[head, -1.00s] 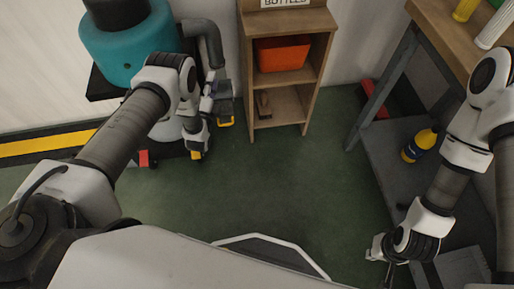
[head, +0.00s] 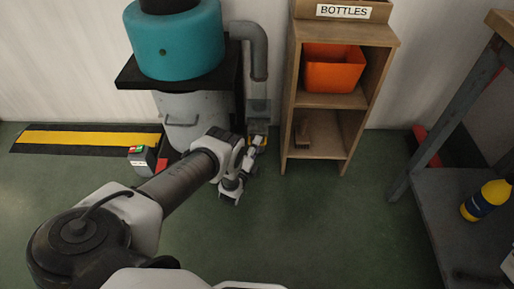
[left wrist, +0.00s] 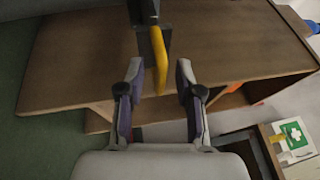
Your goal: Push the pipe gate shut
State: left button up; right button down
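The grey pipe (head: 259,50) comes off the teal machine and runs down between it and the wooden shelf. The pipe gate (head: 257,107) sits low on it, with a yellow handle (head: 263,141) that also shows in the left wrist view (left wrist: 159,62). My left gripper (head: 254,152) is at the handle, low beside the shelf. In the left wrist view its two fingers (left wrist: 160,74) are apart, with the handle's end appearing between them; I see no contact. How far the gate is open is hard to tell. My right gripper is out of view.
The wooden shelf (head: 289,90) marked BOTTLES holds an orange bin (head: 334,70) and stands close right of the gate. A switch box (head: 141,158) is on the left. A workbench (head: 425,185) with a yellow-and-blue bottle (head: 487,198) is at right. The middle floor is clear.

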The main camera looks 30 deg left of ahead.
aim_at(257, 130)
pick_arm(q)
jog(key=shift+w, duration=0.1)
grip_shut()
jog(key=w+a+b, duration=0.1)
jog(key=w, duration=0.1)
jog(key=w+a+b, duration=0.1)
jog(key=w+b, duration=0.1)
jog(key=w+a+b, duration=0.1)
jog(key=b, duration=0.1)
jog(key=shift+w+a+f, duration=0.15)
jog(key=shift+w+a, duration=0.15)
jog(key=shift+w, duration=0.1)
jog(key=shift+w+a+r, duration=0.1)
jog(key=shift+r, duration=0.15)
jog(key=shift+c, duration=1.9)
grip_release()
jog(key=o, duration=0.4)
